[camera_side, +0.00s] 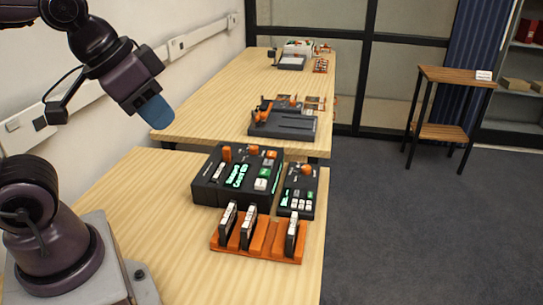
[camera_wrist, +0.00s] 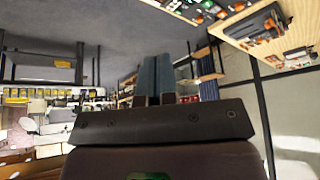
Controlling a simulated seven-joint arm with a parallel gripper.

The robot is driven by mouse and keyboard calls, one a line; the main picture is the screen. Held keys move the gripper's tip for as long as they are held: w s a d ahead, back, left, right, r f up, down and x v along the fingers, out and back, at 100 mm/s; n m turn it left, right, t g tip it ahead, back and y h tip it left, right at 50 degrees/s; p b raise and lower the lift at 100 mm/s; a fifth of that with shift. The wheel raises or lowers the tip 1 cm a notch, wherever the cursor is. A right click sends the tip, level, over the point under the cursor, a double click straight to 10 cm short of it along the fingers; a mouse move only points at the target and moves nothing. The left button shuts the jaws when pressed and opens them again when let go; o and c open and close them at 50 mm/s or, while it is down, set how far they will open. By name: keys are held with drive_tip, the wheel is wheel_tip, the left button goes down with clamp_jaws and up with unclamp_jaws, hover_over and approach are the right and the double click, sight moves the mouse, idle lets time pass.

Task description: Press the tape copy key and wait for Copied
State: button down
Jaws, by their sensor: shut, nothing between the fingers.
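A dark tape machine (camera_side: 238,177) stands on the near wooden table in the side view. It has a lit green text display (camera_side: 237,176), too small to read, with orange knobs and small green, white and grey keys beside it. A smaller dark unit (camera_side: 298,190) with an orange knob and small white keys stands at its right. Which key is the copy key cannot be told. My gripper (camera_side: 157,112) is shut and empty, raised in the air to the upper left of the machine, apart from it. Its blue fingers (camera_wrist: 154,78) also show close together in the wrist view.
An orange rack (camera_side: 262,243) with several dark upright cartridges stands in front of the machine. A second table (camera_side: 215,100) behind carries a dark flat device (camera_side: 283,124) and a white box (camera_side: 298,47). A wooden stand (camera_side: 455,76) is at the right.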

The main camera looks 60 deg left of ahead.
drive_tip(key=shift+f, duration=0.1)
drive_tip(key=w+a+f+n, duration=0.4)
drive_tip(key=w+a+f, duration=0.2)
drive_tip(key=w, duration=0.3)
drive_tip(key=w+a+f+n+y, duration=0.1)
drive_tip(key=w+a+f+n, duration=0.3)
drive_tip(key=w, duration=0.6)
drive_tip(key=w+a+f+n+y, duration=0.1)
drive_tip(key=w+a+f+n, duration=0.3)
drive_tip(key=w+a+f, duration=0.4)
drive_tip(key=shift+w+a+f+t, duration=0.1)
drive_tip(key=shift+w+f+t, duration=0.15)
drive_tip(key=shift+w, duration=0.35)
drive_tip(key=shift+w+f+t, duration=0.15)
drive_tip(key=shift+w+f, duration=0.05)
drive_tip(key=shift+w, duration=0.4)
drive_tip(key=w+a+r+n+t+y, duration=0.1)
drive_tip(key=w+a+r+n+y, duration=0.1)
drive_tip(key=w+r, duration=0.1)
drive_tip(key=shift+a+t, duration=0.25)
drive_tip(key=shift+t, duration=0.15)
